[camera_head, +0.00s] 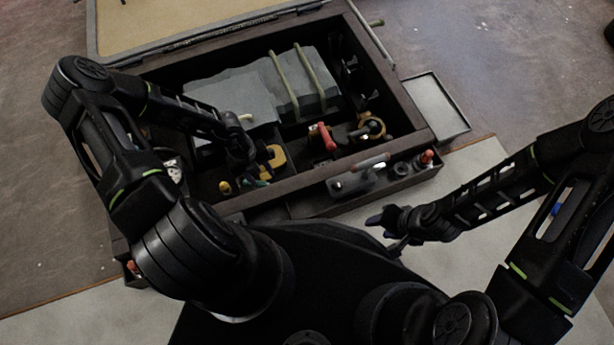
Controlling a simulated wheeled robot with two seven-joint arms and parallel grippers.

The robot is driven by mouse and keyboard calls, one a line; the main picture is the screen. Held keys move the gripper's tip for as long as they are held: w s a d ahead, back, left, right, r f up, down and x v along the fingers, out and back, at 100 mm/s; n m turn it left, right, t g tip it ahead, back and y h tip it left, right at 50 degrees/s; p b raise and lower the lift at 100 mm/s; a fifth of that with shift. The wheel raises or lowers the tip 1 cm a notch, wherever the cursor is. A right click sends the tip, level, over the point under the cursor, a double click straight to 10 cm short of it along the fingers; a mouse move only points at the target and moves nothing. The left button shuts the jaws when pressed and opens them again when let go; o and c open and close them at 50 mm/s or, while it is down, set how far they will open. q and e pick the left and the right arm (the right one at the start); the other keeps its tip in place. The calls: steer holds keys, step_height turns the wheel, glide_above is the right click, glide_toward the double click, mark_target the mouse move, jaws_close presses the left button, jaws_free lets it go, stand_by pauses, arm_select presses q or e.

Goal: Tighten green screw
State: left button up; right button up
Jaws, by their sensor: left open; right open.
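An open dark wooden box (408,108) stands ahead of me. My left gripper (248,172) reaches into its front left part; its fingers are small and partly hidden by my arm. A small green piece (262,183) shows just below these fingers, close to yellow parts (275,156); I cannot tell whether it is the green screw or whether the fingers touch it. My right gripper (384,222) is open and empty in front of the box, at its right, apart from everything.
Inside the box are grey blocks (225,92) with pale straps, a red-handled part (322,137) and a brass ring part (372,126). A front tray holds a metal tool (358,180) and a red-topped piece (427,157). A flat grey panel (435,105) lies right of the box.

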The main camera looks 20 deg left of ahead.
arm_select(q)
steer(key=s+d+r+m+p, duration=0.1)
steer(key=d+r+m+p, duration=0.2)
steer(key=m, duration=1.3)
steer(key=s+d+r+m+t+p, duration=0.1)
steer(key=d+r+m+p, duration=0.3)
steer(key=d+r+m, duration=0.5)
steer(key=shift+s+d+m+h, duration=0.45)
steer(key=shift+d+m, duration=1.25)
steer(key=shift+m, duration=1.7)
steer(key=shift+s, duration=0.1)
